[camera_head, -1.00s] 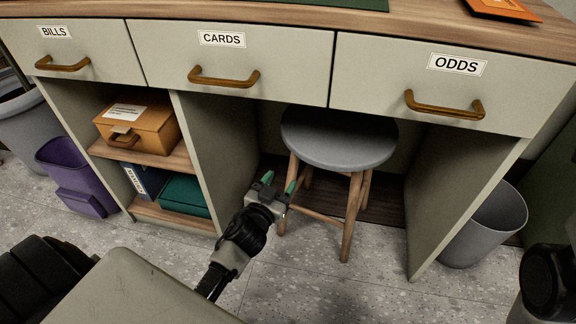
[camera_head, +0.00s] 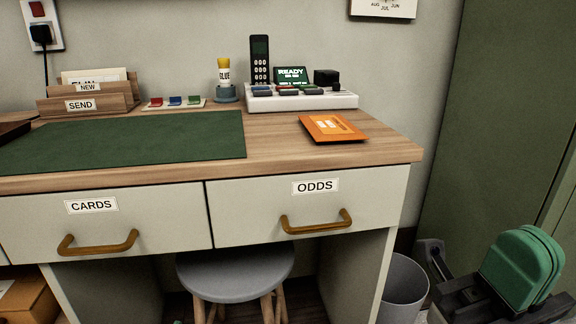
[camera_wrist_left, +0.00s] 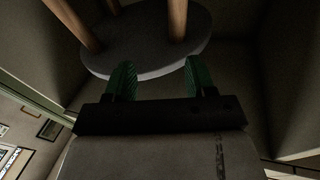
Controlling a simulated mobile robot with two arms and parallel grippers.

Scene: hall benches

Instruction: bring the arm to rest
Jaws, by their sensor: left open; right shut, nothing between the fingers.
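My right gripper (camera_head: 525,268) shows large at the lower right of the head view, its green fingers pressed together with nothing held. It is to the right of the desk and the grey bin. My left gripper (camera_wrist_left: 161,80) shows in the left wrist view with its two green fingers apart and nothing between them. The grey stool seat (camera_wrist_left: 145,60) and its wooden legs lie beyond those fingers. Almost nothing of the left arm shows in the head view.
The desk (camera_head: 280,160) has shut CARDS (camera_head: 120,225) and ODDS (camera_head: 300,210) drawers. The stool (camera_head: 235,275) is beneath it. The bin (camera_head: 403,285) stands by its right side. An orange envelope (camera_head: 332,128) lies near the desk's right end. A green cabinet (camera_head: 500,110) is at right.

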